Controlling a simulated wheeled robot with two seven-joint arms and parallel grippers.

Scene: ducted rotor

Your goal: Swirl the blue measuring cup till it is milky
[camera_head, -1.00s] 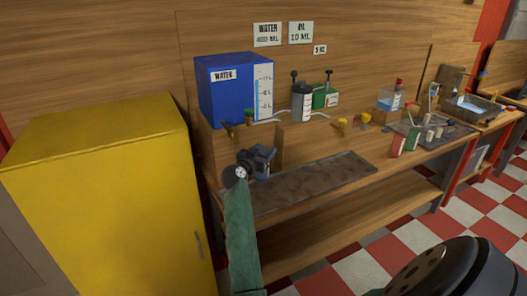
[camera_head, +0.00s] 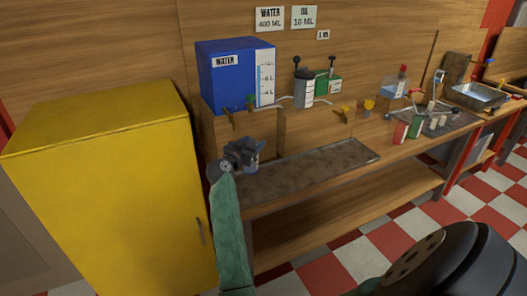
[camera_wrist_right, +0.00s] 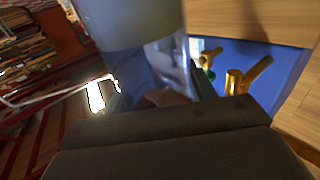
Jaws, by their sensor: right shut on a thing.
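The blue measuring cup (camera_head: 253,162) is small and partly hidden by my right gripper (camera_head: 241,155) in the head view. The gripper is shut on it and holds it up beside the left end of the dark mat, in front of the bench. In the right wrist view the cup (camera_wrist_right: 140,30) is large and see-through, with a greyish cloudy band above a clearer bluish part. The dark gripper (camera_wrist_right: 165,120) covers its lower portion. I cannot tell if the contents are evenly milky. My left gripper is not in view.
A blue water tank (camera_head: 222,85) with taps stands on a wooden ledge behind the cup. A yellow cabinet (camera_head: 110,200) stands close on the left. The dark mat (camera_head: 310,172) is bare. Red and green containers (camera_head: 401,131) stand farther right.

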